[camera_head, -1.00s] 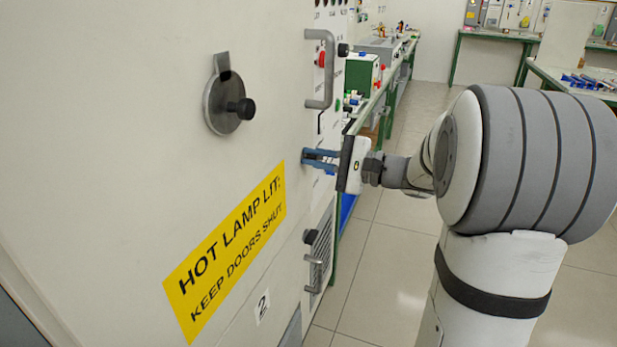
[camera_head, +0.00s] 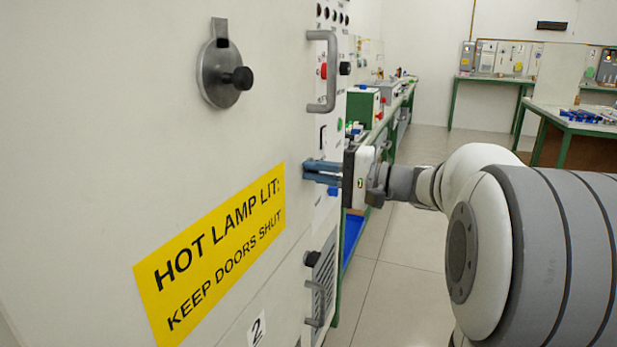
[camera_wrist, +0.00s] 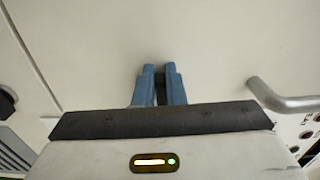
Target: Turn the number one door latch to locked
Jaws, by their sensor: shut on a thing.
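My gripper (camera_head: 310,171) reaches in from the right to the face of the pale cabinet door (camera_head: 110,90), below a grey bar handle (camera_head: 322,70). Its blue fingers also show in the wrist view (camera_wrist: 160,88), closed around a small dark piece (camera_wrist: 161,91) at the door, which I take to be the number one latch. The fingers hide most of it, so its turn angle and any locked mark cannot be read. In the wrist view the bar handle (camera_wrist: 280,98) is to the right of the fingers.
A round metal cover with a black knob (camera_head: 222,75) is on the door, above a yellow warning label (camera_head: 210,255). Below are a "2" label (camera_head: 257,330), a black knob (camera_head: 311,258) and another handle (camera_head: 314,303). Green-framed benches stand behind; the floor (camera_head: 400,245) there is clear.

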